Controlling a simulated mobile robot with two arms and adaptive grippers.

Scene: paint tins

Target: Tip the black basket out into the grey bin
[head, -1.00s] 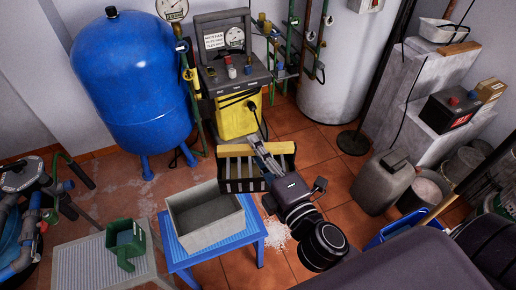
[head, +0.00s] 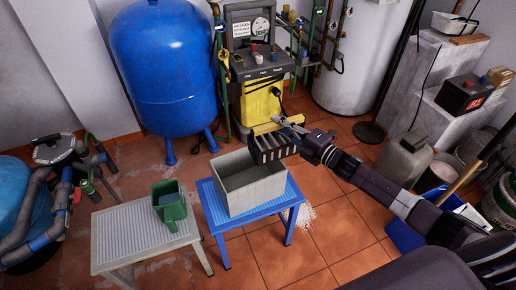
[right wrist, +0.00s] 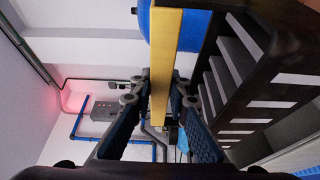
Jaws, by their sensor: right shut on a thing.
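The black basket (head: 272,150) has slatted sides and a yellow bar (head: 265,128) along its top. It hangs in the air at the back right corner of the grey bin (head: 262,193), partly hiding that corner, and looks tilted. My right gripper (head: 291,124) is shut on the yellow bar. In the right wrist view the bar (right wrist: 164,50) runs between the fingers, with the basket's dark slatted side (right wrist: 285,25) at the right. The basket's contents cannot be seen. The open grey bin looks empty. My left gripper is not in view.
The grey bin stands on a blue table (head: 216,213). A grey slatted table (head: 125,232) with a green container (head: 171,208) is to its left. The yellow machine (head: 260,102) and blue tank (head: 165,70) stand behind. White bits lie on the floor right of the blue table.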

